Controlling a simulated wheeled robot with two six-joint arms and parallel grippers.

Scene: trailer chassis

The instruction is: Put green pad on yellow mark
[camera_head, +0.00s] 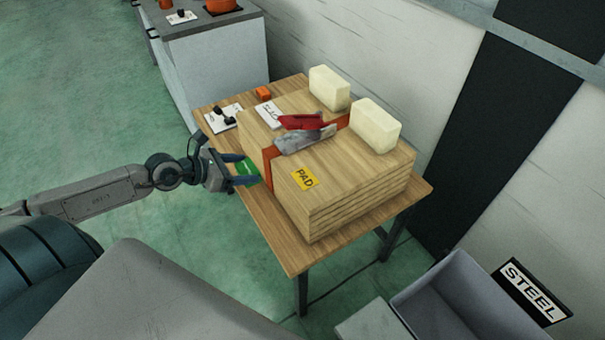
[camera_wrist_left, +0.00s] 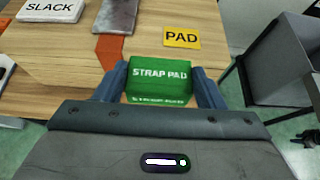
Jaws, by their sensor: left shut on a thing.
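The green strap pad (camera_wrist_left: 160,80) is between the two fingers of my left gripper (camera_wrist_left: 158,92), which is shut on it. In the head view the green pad (camera_head: 244,172) shows at the left side of the wooden stack, partly covered by my left gripper (camera_head: 238,170). The yellow mark (camera_head: 305,178) reading PAD lies on top of the stack near its front edge, right of the gripper. It also shows in the left wrist view (camera_wrist_left: 181,38), beyond and right of the pad. My right gripper is not in view.
The board stack (camera_head: 350,183) stands on a wooden table (camera_head: 290,250). An orange strap (camera_head: 268,170) with a red and grey ratchet (camera_head: 304,131) crosses it. Two pale blocks (camera_head: 374,125) stand on its far side. A grey bin (camera_head: 450,300) marked STEEL is at lower right.

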